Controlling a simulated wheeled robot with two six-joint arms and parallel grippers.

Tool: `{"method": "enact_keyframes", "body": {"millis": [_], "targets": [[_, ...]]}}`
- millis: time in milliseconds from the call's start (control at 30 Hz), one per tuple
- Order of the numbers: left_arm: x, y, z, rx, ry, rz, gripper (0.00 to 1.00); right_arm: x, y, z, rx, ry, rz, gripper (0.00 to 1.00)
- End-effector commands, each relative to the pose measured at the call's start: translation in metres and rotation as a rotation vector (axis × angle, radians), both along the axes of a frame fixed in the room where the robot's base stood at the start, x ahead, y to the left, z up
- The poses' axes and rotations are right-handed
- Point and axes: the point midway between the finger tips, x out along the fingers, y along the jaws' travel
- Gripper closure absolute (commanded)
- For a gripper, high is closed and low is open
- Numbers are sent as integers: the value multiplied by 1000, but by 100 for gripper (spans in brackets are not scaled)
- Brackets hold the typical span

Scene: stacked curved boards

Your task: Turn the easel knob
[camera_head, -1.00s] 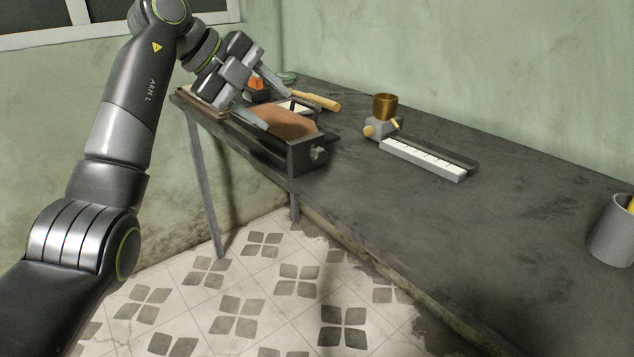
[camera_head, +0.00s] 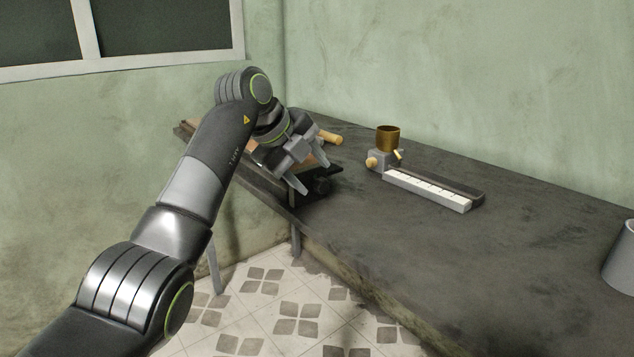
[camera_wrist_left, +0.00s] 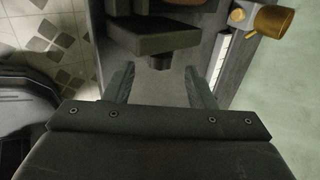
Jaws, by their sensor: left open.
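The easel knob (camera_head: 322,186) is a small dark knob on the near end of the dark easel box (camera_head: 270,187) at the table's left part. In the left wrist view the knob (camera_wrist_left: 159,63) sticks out from the box end (camera_wrist_left: 152,42), between the lines of the two fingers. My left gripper (camera_head: 313,176) is open and empty, its fingertips close to the knob. I cannot tell whether they touch it. My gripper and arm hide much of the box. My right gripper is not in view.
A white segmented strip (camera_head: 425,190) with a brass cup (camera_head: 388,138) lies to the right on the dark table (camera_head: 480,265). A wooden handle (camera_head: 330,138) lies behind the gripper. A grey pot (camera_head: 619,258) stands at the right edge. The table's middle is clear.

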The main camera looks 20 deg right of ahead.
Motion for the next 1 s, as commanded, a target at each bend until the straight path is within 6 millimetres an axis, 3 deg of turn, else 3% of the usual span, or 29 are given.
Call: {"method": "enact_keyframes", "body": {"millis": [233,600,933,1000], "targets": [[6,-16,-23,0,1,-1,50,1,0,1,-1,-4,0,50],[7,-19,-27,-1,-1,-1,50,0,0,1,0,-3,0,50],[7,-19,-26,-1,-1,-1,92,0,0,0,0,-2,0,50],[7,-19,-26,-1,-1,-1,94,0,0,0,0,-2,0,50]]}}
